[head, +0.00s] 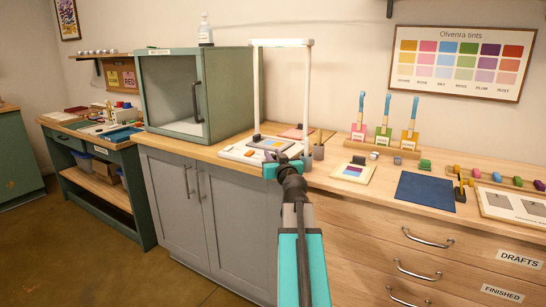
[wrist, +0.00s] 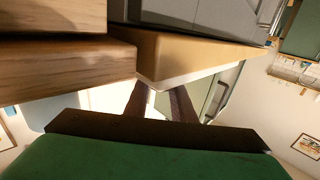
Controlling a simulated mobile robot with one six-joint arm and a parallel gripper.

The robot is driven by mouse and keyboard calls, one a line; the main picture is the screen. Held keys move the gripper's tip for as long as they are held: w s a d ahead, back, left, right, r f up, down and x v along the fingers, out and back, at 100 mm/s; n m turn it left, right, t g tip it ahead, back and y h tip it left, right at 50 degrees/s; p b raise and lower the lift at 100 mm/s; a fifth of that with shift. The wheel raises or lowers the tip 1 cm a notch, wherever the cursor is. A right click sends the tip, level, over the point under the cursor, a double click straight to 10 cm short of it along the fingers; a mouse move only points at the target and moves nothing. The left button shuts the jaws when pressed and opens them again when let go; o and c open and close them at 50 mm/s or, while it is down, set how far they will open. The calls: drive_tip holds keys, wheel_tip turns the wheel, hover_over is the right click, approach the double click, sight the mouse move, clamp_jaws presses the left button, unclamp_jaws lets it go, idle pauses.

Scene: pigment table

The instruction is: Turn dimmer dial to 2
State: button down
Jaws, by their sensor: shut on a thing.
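My gripper (head: 284,160) is at the front right of the white light stand's base (head: 238,154), which lies on the wooden counter under a tall white frame (head: 308,85). The dimmer dial itself is hidden behind my gripper in the head view, so its setting cannot be read. In the wrist view, the two dark fingers of my gripper (wrist: 163,92) reach toward the white edge of the base (wrist: 185,72). The fingers are shut on what appears to be the dial. The dial's marks do not show there either.
A grey-green cabinet (head: 165,95) stands left of the stand. A dark cup (head: 318,151) is close right of my gripper. Farther right are a tint card (head: 353,173), a brush rack (head: 385,148) and a blue mat (head: 425,191). Drawers (head: 400,260) are below the counter.

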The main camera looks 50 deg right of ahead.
drive_tip(key=shift+d+r+m+g+h+p, duration=0.15)
drive_tip(key=shift+m+g+h+p, duration=0.6)
drive_tip(key=shift+p, duration=2.65)
drive_tip(key=c, duration=2.5)
unclamp_jaws()
drive_tip(key=m+g+h+p, duration=0.1)
drive_tip(key=h+p, duration=0.1)
drive_tip(key=p, duration=0.6)
drive_tip(key=shift+d+r, duration=0.1)
drive_tip(key=shift+d, duration=0.05)
drive_tip(key=shift+c, duration=0.2)
drive_tip(key=p, duration=0.6)
drive_tip(key=m+g+h+p, duration=0.1)
drive_tip(key=p, duration=0.6)
drive_tip(key=shift+w+r+m+g, duration=0.2)
drive_tip(key=shift+m+g, duration=0.05)
clamp_jaws()
drive_tip(key=p, duration=0.2)
drive_tip(key=m+g+h+p, duration=0.1)
drive_tip(key=p, duration=0.2)
drive_tip(key=g+p, duration=0.1)
drive_tip(key=p, duration=0.2)
drive_tip(key=shift+a+f+m+h, duration=0.25)
drive_tip(key=shift+a+m+h, duration=0.05)
drive_tip(key=shift+h, duration=0.05)
